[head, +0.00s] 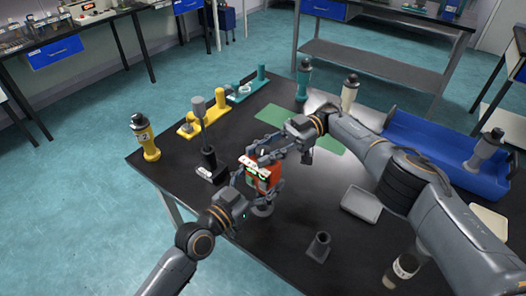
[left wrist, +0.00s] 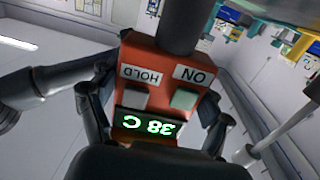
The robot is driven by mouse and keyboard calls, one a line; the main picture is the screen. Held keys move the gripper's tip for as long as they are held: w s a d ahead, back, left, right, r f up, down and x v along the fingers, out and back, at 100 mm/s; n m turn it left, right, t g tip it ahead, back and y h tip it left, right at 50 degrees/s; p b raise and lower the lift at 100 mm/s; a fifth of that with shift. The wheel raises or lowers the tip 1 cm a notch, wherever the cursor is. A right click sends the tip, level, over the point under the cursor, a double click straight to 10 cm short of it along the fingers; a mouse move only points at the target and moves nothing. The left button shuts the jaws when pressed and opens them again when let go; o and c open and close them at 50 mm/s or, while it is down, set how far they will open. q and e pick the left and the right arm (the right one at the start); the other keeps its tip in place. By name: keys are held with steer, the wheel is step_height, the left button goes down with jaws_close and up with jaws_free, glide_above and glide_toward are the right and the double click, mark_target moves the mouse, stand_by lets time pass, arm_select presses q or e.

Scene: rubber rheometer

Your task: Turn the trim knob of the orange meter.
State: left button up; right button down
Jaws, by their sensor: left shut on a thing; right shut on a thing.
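The orange meter (head: 267,175) is held up above the black table, near its middle. In the left wrist view the meter (left wrist: 150,58) shows HOLD and ON labels, two buttons and a green display reading 38 C, all upside down. My left gripper (head: 250,181) is shut on the meter, with a dark finger on each side of its body. My right gripper (head: 268,156) reaches in from the right and is shut at the meter's upper side. The trim knob itself is hidden by the fingers there. A dark cylinder (left wrist: 180,28) stands out from the meter's end in the wrist view.
A black stand with a grey-handled tool (head: 209,160) is close left of my left gripper. A grey tray (head: 361,204), a dark holder (head: 319,247) and a blue bin (head: 440,160) are to the right.

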mark_target(263, 149)
steer(key=c, duration=1)
jaws_free()
step_height(263, 149, up, 10)
